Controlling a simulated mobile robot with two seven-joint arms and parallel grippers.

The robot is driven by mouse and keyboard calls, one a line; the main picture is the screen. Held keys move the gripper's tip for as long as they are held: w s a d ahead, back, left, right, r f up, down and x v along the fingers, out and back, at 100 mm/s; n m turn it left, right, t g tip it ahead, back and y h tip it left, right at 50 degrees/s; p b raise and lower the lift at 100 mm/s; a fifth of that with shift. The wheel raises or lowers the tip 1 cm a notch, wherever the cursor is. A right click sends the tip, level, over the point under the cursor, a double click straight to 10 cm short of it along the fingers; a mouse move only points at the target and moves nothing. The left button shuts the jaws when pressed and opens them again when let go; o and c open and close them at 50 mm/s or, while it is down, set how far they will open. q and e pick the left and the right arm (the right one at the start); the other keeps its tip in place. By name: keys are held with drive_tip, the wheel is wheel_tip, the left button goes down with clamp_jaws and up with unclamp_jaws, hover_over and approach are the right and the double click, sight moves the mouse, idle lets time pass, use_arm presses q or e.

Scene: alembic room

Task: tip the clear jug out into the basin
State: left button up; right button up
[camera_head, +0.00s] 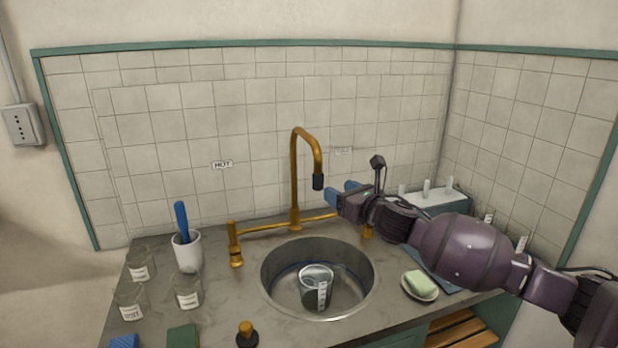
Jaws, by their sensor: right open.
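The clear jug (311,297) is inside the round metal basin (275,270), with its rim facing up and a white marked strip on its side. It looks about upright; I cannot tell whether it holds liquid. My right gripper (341,192) comes in from the right, above and behind the basin, close to the tap. Its blue fingertips are apart with nothing seen between them, and it does not touch the jug. My left gripper is not in view.
A brass tap (295,175) arches behind the basin. Labelled glass beakers (188,291) and a white cup (187,254) with a blue-handled tool stand left. A dark bottle (247,335) is in front. A soap dish (419,286) and a rack (440,203) are right.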

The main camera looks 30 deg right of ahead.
sight(314, 177)
drive_tip(key=shift+w+a, duration=0.2)
drive_tip(key=shift+w, duration=2.55)
drive_tip(key=shift+w+a, duration=0.2)
drive_tip(key=shift+w, duration=2.5)
clamp_jaws()
